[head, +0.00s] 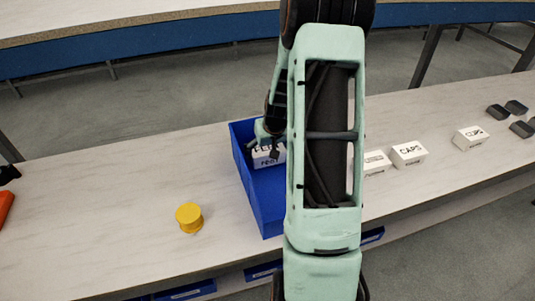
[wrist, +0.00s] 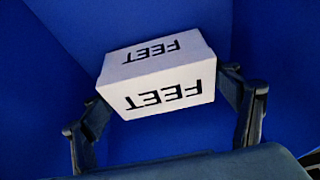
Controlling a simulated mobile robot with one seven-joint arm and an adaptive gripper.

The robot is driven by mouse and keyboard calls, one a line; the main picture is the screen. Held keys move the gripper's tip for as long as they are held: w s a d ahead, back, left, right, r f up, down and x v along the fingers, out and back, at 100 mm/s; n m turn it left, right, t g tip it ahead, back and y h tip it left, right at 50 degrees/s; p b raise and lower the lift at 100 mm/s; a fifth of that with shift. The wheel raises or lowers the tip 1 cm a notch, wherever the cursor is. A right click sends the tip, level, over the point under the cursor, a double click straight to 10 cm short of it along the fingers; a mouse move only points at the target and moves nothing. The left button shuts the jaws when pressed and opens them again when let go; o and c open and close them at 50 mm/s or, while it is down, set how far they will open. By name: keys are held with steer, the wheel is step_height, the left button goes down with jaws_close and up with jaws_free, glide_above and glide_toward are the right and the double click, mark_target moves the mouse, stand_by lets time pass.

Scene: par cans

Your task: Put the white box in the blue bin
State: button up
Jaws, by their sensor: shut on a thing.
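The white box (wrist: 160,80), lettered FEET, is between the two fingers of my gripper (wrist: 168,112) in the wrist view, and the fingers are shut on its sides. In the head view the white box (head: 268,158) shows inside the outline of the blue bin (head: 274,226), near its far end, under my gripper (head: 266,140). Blue bin walls (wrist: 270,40) surround the box in the wrist view. I cannot tell whether the box touches the bin floor. My arm hides the bin's right side in the head view.
A yellow spool (head: 189,217) stands on the table (head: 110,200) left of the bin. White boxes lettered CAPS (head: 409,153) and CUPS (head: 470,138), another white box (head: 376,163), and several dark pieces (head: 515,108) are to the right. The table left of the bin is mostly clear.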

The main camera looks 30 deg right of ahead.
steer(key=shift+f, duration=0.35)
steer(key=shift+f, duration=0.1)
steer(key=shift+f, duration=0.15)
steer(key=o, duration=1.3)
steer(key=shift+r, duration=0.4)
steer(key=p+v, duration=0.1)
steer(key=v, duration=1)
steer(key=shift+s+r, duration=0.25)
steer(key=shift+r, duration=0.05)
